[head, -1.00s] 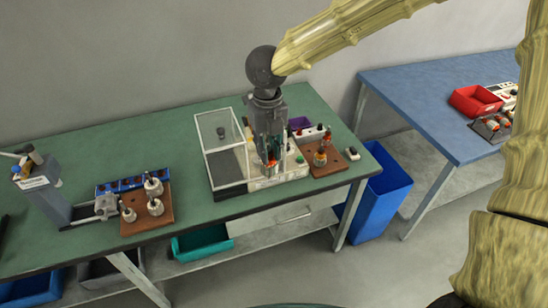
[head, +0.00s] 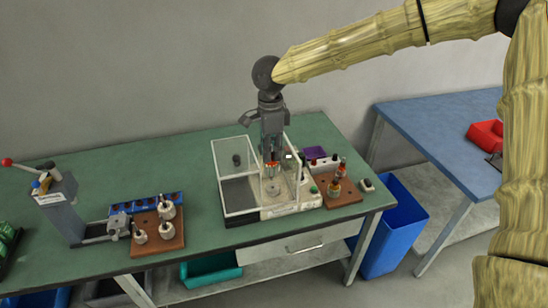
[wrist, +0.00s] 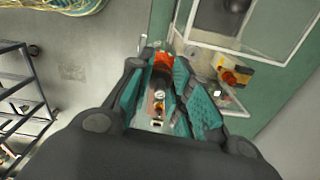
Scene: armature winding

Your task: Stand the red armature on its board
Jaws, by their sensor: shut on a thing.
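My gripper (head: 272,158) is shut on the red armature (head: 271,164), pointing down over the clear-walled case in the head view. In the wrist view its teal fingers (wrist: 165,100) close on the armature (wrist: 162,73), with red-orange at its far end and a dark body; the fingers hide part of it. The brown board (head: 350,198) at the right end of the green bench carries upright armatures with orange-red parts (head: 335,188). The gripper is left of this board and above bench height.
The clear case (head: 229,215) with a white panel (head: 300,204) stands below the gripper. Another brown board (head: 160,243) with several grey armatures stands left, beside a grey lever press (head: 62,210). Green bench surface between press and case is clear.

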